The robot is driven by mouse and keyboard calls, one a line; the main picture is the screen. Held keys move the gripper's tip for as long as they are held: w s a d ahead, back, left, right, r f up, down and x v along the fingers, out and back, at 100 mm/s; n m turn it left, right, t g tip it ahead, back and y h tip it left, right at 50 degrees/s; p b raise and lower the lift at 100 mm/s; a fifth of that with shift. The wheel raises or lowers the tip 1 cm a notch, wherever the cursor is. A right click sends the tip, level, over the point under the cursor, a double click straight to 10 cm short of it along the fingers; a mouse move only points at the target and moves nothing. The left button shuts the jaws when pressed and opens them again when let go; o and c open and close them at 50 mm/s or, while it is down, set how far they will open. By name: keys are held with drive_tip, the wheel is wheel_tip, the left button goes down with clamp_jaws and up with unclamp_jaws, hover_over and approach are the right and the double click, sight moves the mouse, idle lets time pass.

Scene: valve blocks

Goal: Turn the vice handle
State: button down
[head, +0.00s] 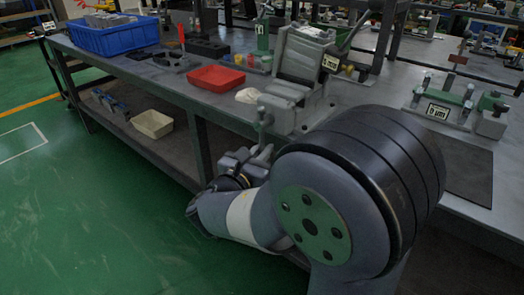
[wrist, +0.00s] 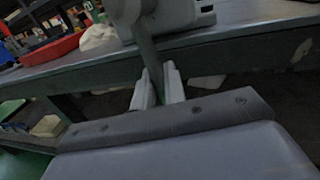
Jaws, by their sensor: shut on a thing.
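The grey vice (head: 304,72) stands at the front edge of the workbench, and its lower body (wrist: 182,14) shows at the top of the wrist view. Its handle (head: 262,117) hangs down in front of the bench edge. In the wrist view the handle (wrist: 147,50) runs down, slightly tilted, between the two pale fingers of my gripper (wrist: 158,88). My gripper (head: 259,154) is shut on the lower part of the handle. The handle's lower end is hidden between the fingers, and my arm covers part of the bench front in the head view.
The workbench (wrist: 245,46) has its edge close above my gripper. A white cloth (head: 248,95), a red tray (head: 216,78) and a blue crate (head: 112,36) lie left of the vice. A beige bin (head: 152,124) sits on the lower shelf. Green floor is clear at left.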

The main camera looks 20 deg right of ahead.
drive_tip(key=shift+r+p, duration=0.1)
drive_tip(key=shift+p, duration=0.25)
